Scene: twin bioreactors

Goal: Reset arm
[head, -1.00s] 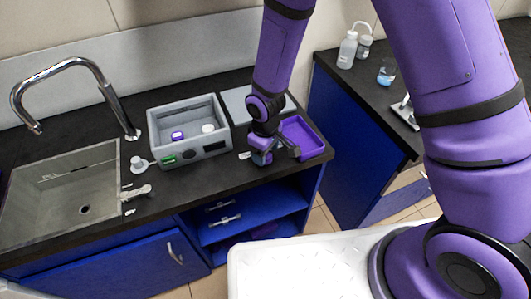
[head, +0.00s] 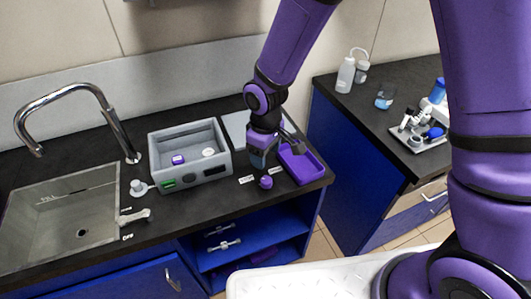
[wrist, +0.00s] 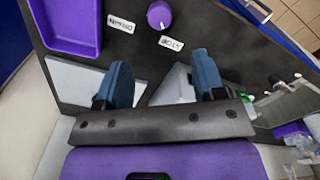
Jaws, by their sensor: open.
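My gripper (head: 272,152) hangs over the dark counter, above and behind a small purple knob (head: 266,182). In the wrist view its two blue-grey fingers (wrist: 162,62) are spread apart with nothing between them. The knob (wrist: 159,14) shows past the fingertips, apart from them, between two small white labels with dark print. My purple arm (head: 290,50) is bent and reaches down from above to the counter.
A purple tray (head: 303,169) lies right of the gripper. A grey open box (head: 190,173) holding a purple and a white item stands left, beside the sink (head: 60,215).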

